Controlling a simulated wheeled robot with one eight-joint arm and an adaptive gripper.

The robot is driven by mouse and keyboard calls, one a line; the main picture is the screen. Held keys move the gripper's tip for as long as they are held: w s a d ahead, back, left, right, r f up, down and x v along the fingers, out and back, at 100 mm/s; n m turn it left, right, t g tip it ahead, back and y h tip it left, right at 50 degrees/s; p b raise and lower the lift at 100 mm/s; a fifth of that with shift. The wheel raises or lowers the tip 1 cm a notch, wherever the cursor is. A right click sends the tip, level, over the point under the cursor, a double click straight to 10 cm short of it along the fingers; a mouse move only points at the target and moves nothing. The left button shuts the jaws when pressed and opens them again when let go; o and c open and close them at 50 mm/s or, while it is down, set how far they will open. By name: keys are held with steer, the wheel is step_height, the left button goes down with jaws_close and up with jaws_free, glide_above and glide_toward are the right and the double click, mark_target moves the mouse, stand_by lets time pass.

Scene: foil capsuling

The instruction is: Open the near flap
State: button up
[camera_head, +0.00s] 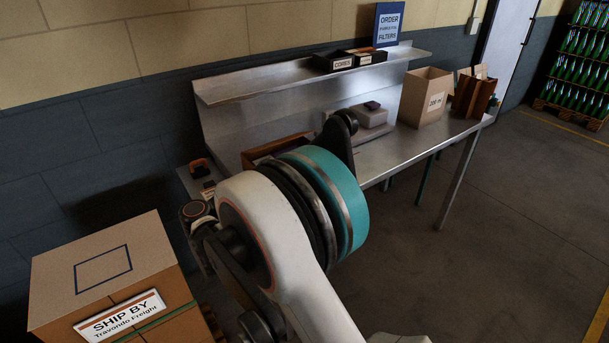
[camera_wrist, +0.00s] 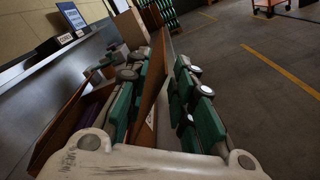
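In the wrist view, my gripper (camera_wrist: 160,100) has its two teal-padded fingers spread apart, pointing away over the work table. A brown cardboard panel (camera_wrist: 154,88), which looks like the near flap or wall of an open carton, stands upright between the fingers. I cannot tell whether either finger touches it. Another brown panel (camera_wrist: 58,128) of this carton is left of the fingers, with dark purplish contents between. In the head view, part of a brown carton (camera_head: 262,150) shows on the table behind my arm. My arm hides my gripper and most of the carton there.
The metal table (camera_head: 400,150) has a raised back shelf (camera_head: 290,82) with small black bins (camera_head: 335,62). A tan box (camera_head: 426,97) and a brown divided carton (camera_head: 474,95) stand at its right end. A large shipping carton (camera_head: 105,265) is at lower left. The floor at right is clear.

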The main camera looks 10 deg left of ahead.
steer(key=shift+v, duration=2.05)
